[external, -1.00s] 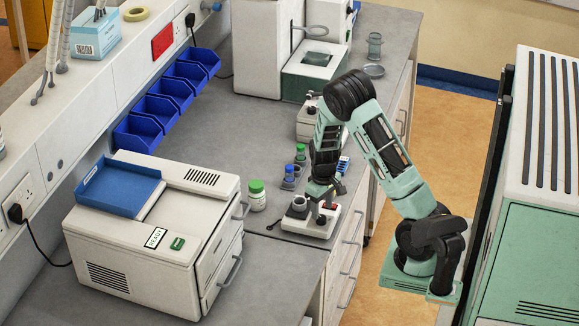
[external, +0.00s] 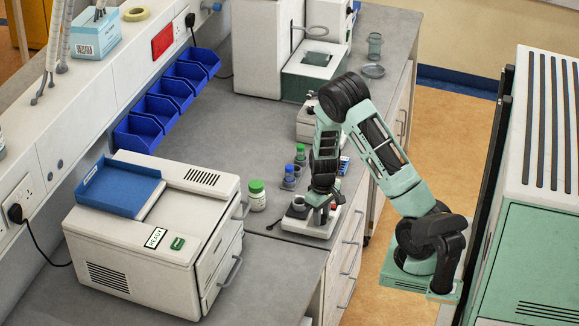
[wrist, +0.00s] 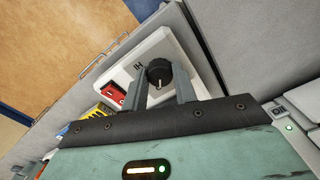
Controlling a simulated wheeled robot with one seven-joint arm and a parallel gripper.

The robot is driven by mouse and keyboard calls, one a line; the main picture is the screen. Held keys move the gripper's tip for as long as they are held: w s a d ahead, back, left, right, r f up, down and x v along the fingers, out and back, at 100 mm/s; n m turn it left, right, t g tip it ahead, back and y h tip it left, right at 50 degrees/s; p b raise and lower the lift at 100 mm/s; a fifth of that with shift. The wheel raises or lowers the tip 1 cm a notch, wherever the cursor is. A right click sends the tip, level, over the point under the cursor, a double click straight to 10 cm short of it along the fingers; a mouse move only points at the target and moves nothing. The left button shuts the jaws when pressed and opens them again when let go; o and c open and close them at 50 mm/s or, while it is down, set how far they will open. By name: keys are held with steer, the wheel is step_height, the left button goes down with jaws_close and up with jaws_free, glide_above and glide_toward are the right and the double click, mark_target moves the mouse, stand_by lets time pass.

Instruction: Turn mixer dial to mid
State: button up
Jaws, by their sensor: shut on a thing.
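An "HI" mark (wrist: 138,66) is printed beside the dial. My gripper (wrist: 160,78) is shut on the dial, one finger on each side. In the external view my gripper (external: 321,217) covers the dial, so its setting does not show there.
A red switch (wrist: 113,94) is close to the left finger. A large white machine (external: 150,245) with a blue tray is further left.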

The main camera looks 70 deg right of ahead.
steer(key=m, duration=0.4)
steer(key=shift+m+b, duration=0.35)
steer(key=shift+m, duration=0.05)
steer(key=m, duration=0.4)
steer(key=shift+m, duration=0.4)
stand_by(0.3)
steer(key=o, duration=1)
steer(key=shift+r, duration=0.15)
step_height(320, 180, up, 17)
steer(key=shift+r+b, duration=0.1)
steer(key=shift+b, duration=0.55)
